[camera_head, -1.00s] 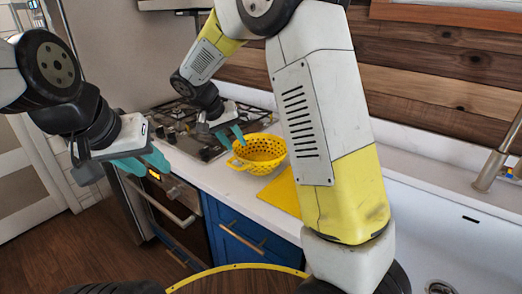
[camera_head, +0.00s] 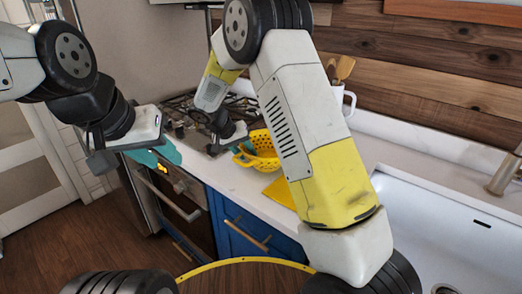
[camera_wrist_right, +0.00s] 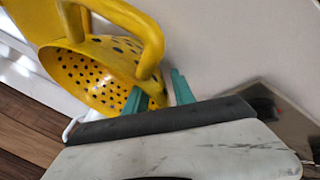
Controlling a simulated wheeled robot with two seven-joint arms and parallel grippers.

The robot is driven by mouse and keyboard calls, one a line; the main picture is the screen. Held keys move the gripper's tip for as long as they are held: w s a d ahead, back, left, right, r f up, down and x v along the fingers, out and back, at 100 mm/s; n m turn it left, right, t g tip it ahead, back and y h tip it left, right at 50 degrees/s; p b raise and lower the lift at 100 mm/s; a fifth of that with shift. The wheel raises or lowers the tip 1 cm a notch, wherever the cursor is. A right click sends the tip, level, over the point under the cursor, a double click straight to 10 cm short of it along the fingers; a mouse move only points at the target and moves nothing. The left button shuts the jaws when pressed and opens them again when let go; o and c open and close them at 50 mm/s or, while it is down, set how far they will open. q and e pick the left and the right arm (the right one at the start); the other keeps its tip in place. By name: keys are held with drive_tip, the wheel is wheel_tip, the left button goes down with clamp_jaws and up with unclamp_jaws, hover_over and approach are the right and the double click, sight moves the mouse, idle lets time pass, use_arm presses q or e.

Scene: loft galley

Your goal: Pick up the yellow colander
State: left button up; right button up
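The yellow colander (camera_head: 262,143), a bowl with round holes and loop handles, sits on the white counter, partly hidden behind my right arm in the head view. It also shows in the right wrist view (camera_wrist_right: 85,70). My right gripper (camera_wrist_right: 158,88) is at the colander's rim, close to a loop handle. Its teal fingers stand apart, one over the inside of the bowl and one outside, with yellow rim or handle between them. Whether they touch it is unclear. My left gripper (camera_head: 160,154) hangs empty in front of the counter at the left, its fingers apparently apart.
A flat yellow board or mat (camera_head: 281,191) lies in front of the colander. A gas hob (camera_head: 184,122) is to the left, above an oven. A white mug with wooden utensils (camera_head: 346,100) stands behind my right arm. A white sink (camera_head: 440,225) is at the right.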

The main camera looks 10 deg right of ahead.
clamp_jaws()
idle(1.4)
